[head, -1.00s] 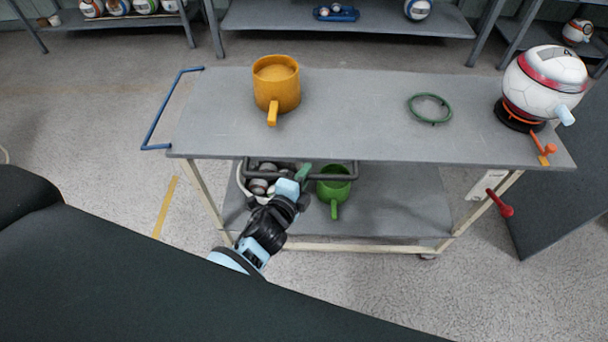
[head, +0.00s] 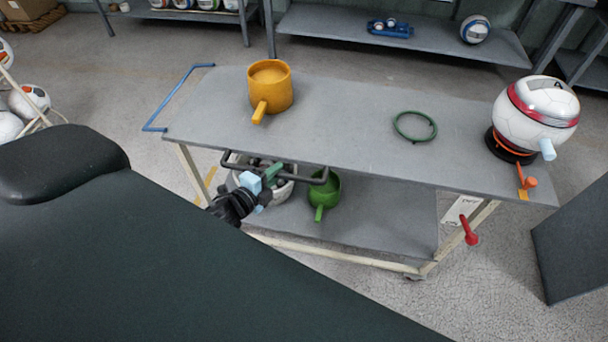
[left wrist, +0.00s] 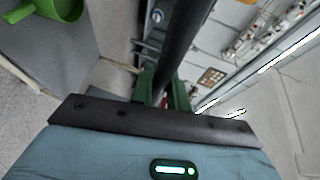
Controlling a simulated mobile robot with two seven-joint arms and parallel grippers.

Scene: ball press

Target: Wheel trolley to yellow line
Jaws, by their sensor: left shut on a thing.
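The grey trolley (head: 340,115) stands in front of me, its long side toward me and slanting down to the right in the head view. My left gripper (head: 271,172) is shut on the dark bar (head: 238,166) under the near edge of its top; the bar also shows between the green fingers in the left wrist view (left wrist: 183,42). A short piece of yellow line (head: 210,178) shows on the floor by the trolley's left leg; the rest is hidden. The right gripper is not in view.
An orange mug (head: 270,88), a green ring (head: 414,126) and a ball-shaped device (head: 536,115) stand on the trolley. A green mug (head: 325,192) and a white bowl (head: 280,190) are on its lower shelf. A dark panel (head: 575,240) stands at right. Shelves (head: 400,35) line the back.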

